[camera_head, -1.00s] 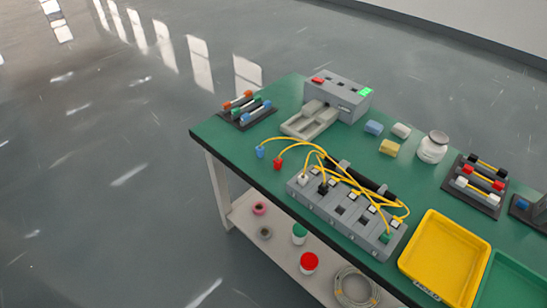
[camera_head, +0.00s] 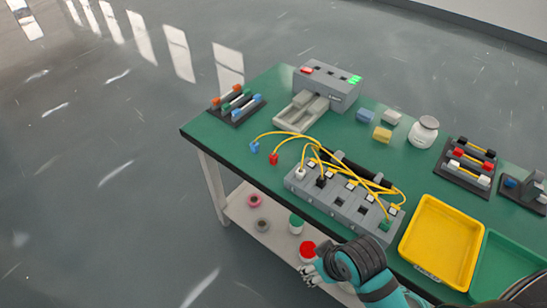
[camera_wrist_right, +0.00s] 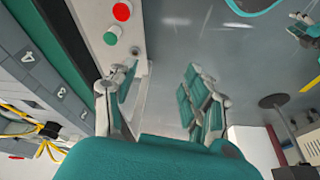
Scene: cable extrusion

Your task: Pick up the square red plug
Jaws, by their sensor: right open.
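The square red plug (camera_head: 273,159) lies on the green table top near its front left edge, on the end of a yellow cable, beside a blue plug (camera_head: 255,147). My right gripper (camera_head: 308,272) is low in front of the table, below and right of the red plug and well apart from it. In the right wrist view its two fingers (camera_wrist_right: 160,95) are spread with nothing between them. The red plug does not show clearly in that view. My left gripper is in neither view.
A grey socket block (camera_head: 345,205) with white, black and green plugs stands right of the red plug. A yellow tray (camera_head: 441,240) lies further right. The lower shelf (camera_head: 262,240) holds spools and capped jars. Floor left of the table is clear.

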